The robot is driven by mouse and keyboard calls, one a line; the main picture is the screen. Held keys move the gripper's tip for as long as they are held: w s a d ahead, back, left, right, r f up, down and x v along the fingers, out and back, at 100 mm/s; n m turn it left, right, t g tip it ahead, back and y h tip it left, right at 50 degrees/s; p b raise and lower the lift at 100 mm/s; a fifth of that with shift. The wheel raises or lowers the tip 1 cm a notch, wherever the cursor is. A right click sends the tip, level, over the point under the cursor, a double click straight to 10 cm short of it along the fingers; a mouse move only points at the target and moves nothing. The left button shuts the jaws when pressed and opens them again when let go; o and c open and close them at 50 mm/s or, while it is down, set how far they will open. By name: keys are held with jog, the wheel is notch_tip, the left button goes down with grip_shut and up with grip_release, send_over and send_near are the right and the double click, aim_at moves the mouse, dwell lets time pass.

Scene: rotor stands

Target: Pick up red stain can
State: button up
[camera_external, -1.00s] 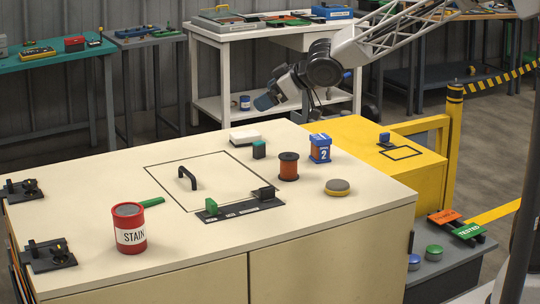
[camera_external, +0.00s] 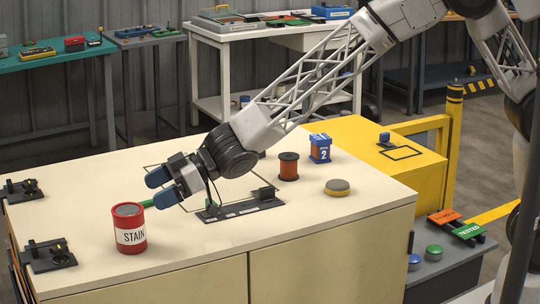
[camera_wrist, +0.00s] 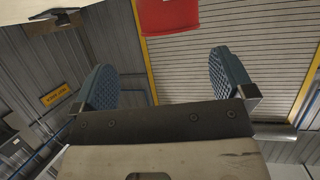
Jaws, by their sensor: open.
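The red stain can (camera_external: 130,236) stands upright at the front left of the cream cabinet top, with a white label reading STAIN and a dark grey top. My gripper (camera_external: 159,188) is open and empty, just to the right of the can and a little above its top, with its blue pads pointing toward it. The can and the pads are apart. In the wrist view, my gripper (camera_wrist: 165,88) shows two ribbed blue pads spread wide. A red surface (camera_wrist: 168,14), apparently the can, shows at the top edge between and beyond them.
A green-handled thing (camera_external: 150,203) lies just behind the can. Black fixtures (camera_external: 50,254) sit at the left edge. A black labelled strip (camera_external: 240,207), a copper-coloured spool (camera_external: 288,167), a blue-capped box (camera_external: 320,148) and a yellow-grey disc (camera_external: 337,187) stand to the right.

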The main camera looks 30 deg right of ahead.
aim_at(129, 209)
jog(key=shift+s+a+f, duration=0.3)
jog(key=shift+s+a, duration=0.2)
jog(key=shift+s, duration=0.1)
jog(key=shift+g, duration=0.3)
jog(key=shift+x, duration=1.3)
jog(key=shift+x, duration=2.55)
jog(key=shift+w, duration=0.15)
jog(key=c, duration=1.1)
